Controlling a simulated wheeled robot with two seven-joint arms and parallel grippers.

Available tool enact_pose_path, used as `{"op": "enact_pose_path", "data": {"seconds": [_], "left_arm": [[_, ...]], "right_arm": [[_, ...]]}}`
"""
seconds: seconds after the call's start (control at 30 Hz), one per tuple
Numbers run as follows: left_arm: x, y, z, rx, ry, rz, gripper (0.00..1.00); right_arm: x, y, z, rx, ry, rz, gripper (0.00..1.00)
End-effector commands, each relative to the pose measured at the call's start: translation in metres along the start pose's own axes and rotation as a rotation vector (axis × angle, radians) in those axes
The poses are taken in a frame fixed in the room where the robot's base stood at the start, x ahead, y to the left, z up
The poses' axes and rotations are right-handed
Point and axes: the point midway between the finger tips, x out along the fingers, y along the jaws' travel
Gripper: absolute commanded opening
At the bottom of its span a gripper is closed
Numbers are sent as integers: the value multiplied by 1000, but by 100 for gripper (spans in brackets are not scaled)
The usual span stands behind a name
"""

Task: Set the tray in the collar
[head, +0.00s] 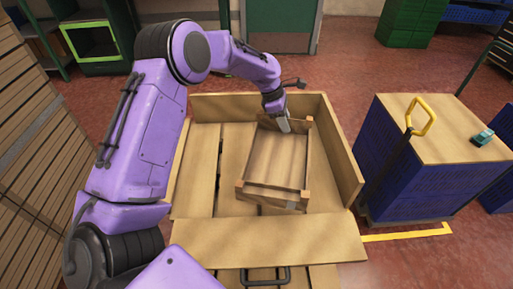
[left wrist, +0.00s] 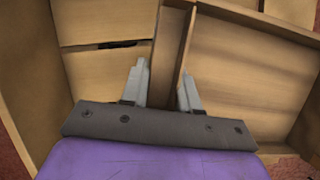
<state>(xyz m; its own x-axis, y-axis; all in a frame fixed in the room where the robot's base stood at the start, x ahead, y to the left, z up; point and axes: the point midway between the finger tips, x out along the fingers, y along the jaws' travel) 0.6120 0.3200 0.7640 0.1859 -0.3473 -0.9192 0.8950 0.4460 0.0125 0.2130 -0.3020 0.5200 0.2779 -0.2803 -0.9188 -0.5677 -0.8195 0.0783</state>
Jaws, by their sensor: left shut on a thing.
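The tray (head: 276,160) is a shallow wooden box with raised ends. In the head view it sits slightly turned inside the wooden collar (head: 341,150), over the slatted boards. My left gripper (head: 285,126) is at the tray's far end, shut on its wall. In the left wrist view the gripper (left wrist: 162,88) has a finger on each side of a thin wooden wall of the tray (left wrist: 187,50). Whether the tray's underside touches the boards is hard to tell. My right gripper is not in view.
Blue crates (head: 390,175) with a wooden top stand to the right, with a yellow handle (head: 420,116) beside them. A small teal object (head: 483,137) lies on that top. Slatted wood (head: 30,130) stands at the left. Bare boards (head: 197,165) show left of the tray.

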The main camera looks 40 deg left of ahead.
Motion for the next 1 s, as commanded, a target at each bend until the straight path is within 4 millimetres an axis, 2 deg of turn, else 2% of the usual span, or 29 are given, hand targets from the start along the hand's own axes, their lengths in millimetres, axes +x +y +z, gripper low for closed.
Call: {"op": "enact_pose_path", "data": {"seconds": [0.03, 0.1, 0.23, 0.6, 0.7, 0.8, 1.0], "left_arm": [[6, 10, -6, -72, 4, 30, 0], [3, 20, -10, -159, 6, 63, 0], [-1, 30, -20, -227, 5, 87, 0], [2, 56, -108, -229, 6, 87, 0], [16, 60, -130, -228, 7, 84, 0], [25, 64, -148, -227, 7, 86, 0], [35, 69, -167, -225, 7, 86, 0]], "right_arm": [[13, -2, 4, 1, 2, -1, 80], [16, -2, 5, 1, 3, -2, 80], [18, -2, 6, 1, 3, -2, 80], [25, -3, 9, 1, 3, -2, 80], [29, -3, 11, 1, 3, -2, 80], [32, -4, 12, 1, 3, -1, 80], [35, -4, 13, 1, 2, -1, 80]]}}
